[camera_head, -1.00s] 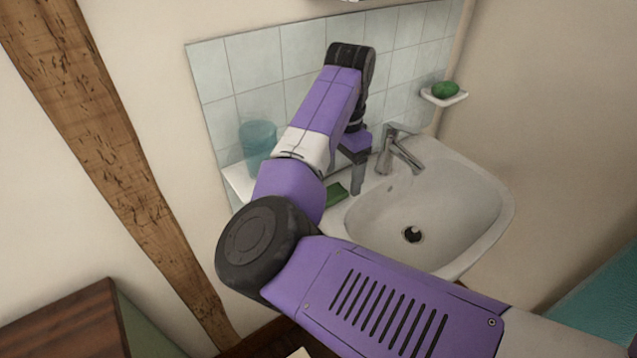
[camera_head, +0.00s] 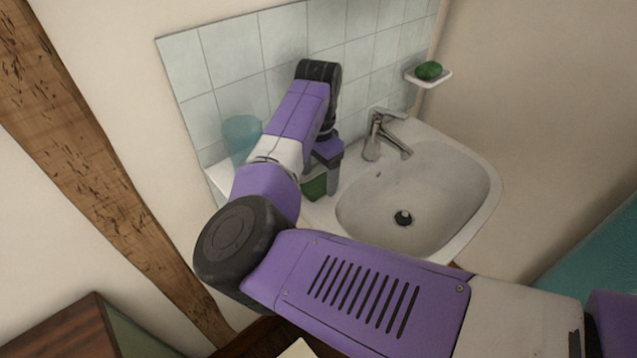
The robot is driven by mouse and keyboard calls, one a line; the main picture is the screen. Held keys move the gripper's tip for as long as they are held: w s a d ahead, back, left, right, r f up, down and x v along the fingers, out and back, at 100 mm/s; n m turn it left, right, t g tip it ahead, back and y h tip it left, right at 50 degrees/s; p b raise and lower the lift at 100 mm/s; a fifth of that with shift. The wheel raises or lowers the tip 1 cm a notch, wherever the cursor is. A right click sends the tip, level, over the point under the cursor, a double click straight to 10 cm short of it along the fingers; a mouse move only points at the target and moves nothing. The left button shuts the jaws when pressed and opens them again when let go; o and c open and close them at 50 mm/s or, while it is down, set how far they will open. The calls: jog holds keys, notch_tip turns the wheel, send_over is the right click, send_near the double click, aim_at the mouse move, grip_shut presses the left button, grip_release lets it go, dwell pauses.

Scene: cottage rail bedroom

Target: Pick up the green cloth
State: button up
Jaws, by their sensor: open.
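The green cloth (camera_head: 315,188) lies on the left ledge of the white sink. It is a small dark green patch, partly hidden by my arm and gripper. My gripper (camera_head: 329,186) points down at the cloth's right edge, left of the tap. One grey finger shows clearly; the other is hidden or merges with the cloth. The jaws are open. I cannot tell whether the fingers touch the cloth or whether it lies between them.
A chrome tap (camera_head: 384,136) stands close to the right of my gripper. A translucent blue cup (camera_head: 241,136) is behind my arm on the left. Green soap (camera_head: 429,71) sits on a wall dish (camera_head: 443,79). The sink bowl (camera_head: 420,190) is empty. Tiles (camera_head: 235,55) back the sink.

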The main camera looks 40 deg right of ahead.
aim_at(320, 181)
jog(key=shift+f, duration=0.75)
jog(key=c, duration=1.4)
jog(key=shift+c, duration=0.2)
jog(key=shift+s+r, duration=0.2)
jog(key=shift+r, duration=0.2)
notch_tip(320, 181, up, 6)
jog(key=shift+d+r+b, duration=0.1)
jog(key=shift+b, duration=0.2)
jog(key=s, duration=1.9)
jog(key=shift+s, duration=0.3)
